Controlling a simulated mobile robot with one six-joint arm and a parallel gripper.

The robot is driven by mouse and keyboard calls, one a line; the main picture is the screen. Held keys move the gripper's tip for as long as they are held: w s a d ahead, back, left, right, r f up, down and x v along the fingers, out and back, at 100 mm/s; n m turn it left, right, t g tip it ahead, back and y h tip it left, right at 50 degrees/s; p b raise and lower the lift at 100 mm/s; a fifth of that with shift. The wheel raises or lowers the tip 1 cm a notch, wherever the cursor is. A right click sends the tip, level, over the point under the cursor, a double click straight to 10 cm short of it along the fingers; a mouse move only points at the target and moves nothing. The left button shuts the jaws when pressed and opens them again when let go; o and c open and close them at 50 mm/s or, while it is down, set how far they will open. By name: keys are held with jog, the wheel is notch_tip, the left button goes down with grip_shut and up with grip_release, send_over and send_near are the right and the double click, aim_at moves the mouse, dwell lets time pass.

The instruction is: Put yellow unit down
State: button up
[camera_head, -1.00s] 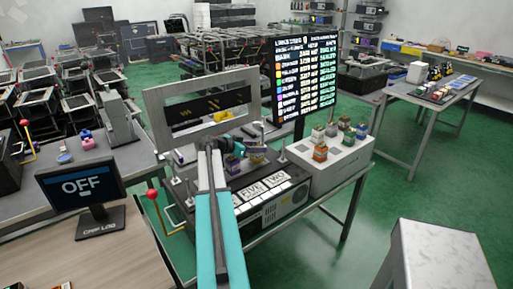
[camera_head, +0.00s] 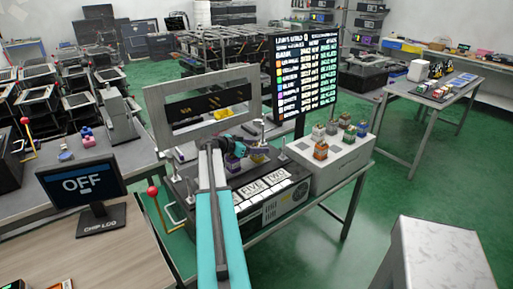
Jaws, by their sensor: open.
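A small unit with a yellow lower part (camera_head: 260,159) sits on the dark top of the machine in the middle, just below my gripper. My gripper (camera_head: 259,147) is open, close above and partly in front of this unit. I cannot tell whether they touch. A purple unit (camera_head: 232,163) stands to its left, partly hidden by my arm.
A grey frame (camera_head: 158,108) stands behind my arm. A lit screen (camera_head: 305,75) is behind the machine. A light box (camera_head: 330,165) with several small coloured units is to the right. A red-knobbed lever (camera_head: 152,192) is at the left. A monitor (camera_head: 83,185) reads OFF.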

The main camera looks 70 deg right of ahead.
jog(key=shift+r, duration=0.15)
jog(key=b+v, duration=0.3)
jog(key=v, duration=0.9)
